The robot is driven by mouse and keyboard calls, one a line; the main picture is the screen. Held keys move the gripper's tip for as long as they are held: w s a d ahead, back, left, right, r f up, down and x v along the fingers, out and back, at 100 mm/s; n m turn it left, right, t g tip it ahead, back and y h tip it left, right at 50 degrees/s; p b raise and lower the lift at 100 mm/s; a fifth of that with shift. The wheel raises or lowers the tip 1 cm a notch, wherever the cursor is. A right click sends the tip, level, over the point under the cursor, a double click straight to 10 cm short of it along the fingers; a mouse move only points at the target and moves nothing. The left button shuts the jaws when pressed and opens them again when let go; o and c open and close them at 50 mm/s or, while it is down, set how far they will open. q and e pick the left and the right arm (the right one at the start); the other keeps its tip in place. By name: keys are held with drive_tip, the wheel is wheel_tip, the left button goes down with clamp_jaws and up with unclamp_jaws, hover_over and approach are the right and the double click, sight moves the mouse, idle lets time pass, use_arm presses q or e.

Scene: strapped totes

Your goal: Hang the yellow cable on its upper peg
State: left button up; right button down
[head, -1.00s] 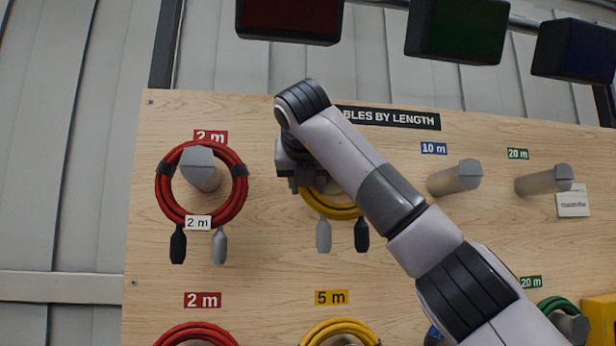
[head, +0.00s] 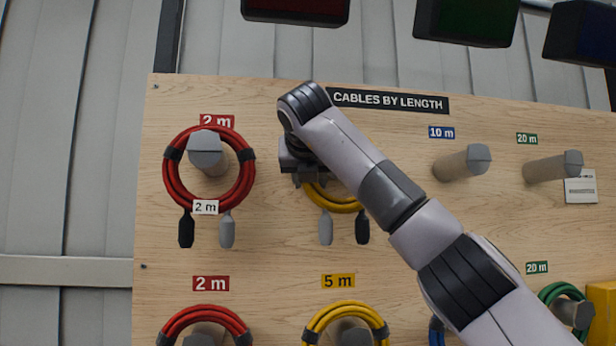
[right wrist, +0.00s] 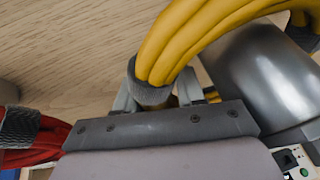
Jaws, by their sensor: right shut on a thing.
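The yellow cable (head: 335,203) is a coil against the upper row of the board, with a grey and a black plug hanging below it. My right gripper (head: 309,182) is at the coil's left side, partly hidden by my own arm. In the right wrist view the gripper (right wrist: 152,100) is shut on the coil at a dark band, and the yellow strands (right wrist: 205,35) arch up to the right. A grey peg (right wrist: 268,78) is close beside the fingers there. My arm hides the upper peg in the head view, so I cannot tell whether the coil rests on it. My left gripper is not in view.
A red coil (head: 247,188) hangs on the upper peg to the left. Bare 10 m (head: 460,163) and 20 m (head: 550,167) pegs stick out on the right. Another yellow coil (head: 345,313) hangs below, under the 5 m label. Dark coloured boxes (head: 465,22) hang above the board.

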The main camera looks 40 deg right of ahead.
drive_tip(key=shift+s+d, duration=0.1)
drive_tip(key=shift+d, duration=0.15)
drive_tip(key=c, duration=0.6)
unclamp_jaws()
drive_tip(key=shift+f, duration=0.15)
drive_tip(key=b+v, duration=0.1)
drive_tip(key=v, duration=0.6)
drive_tip(key=shift+a+b, duration=0.25)
drive_tip(key=shift+b, duration=0.1)
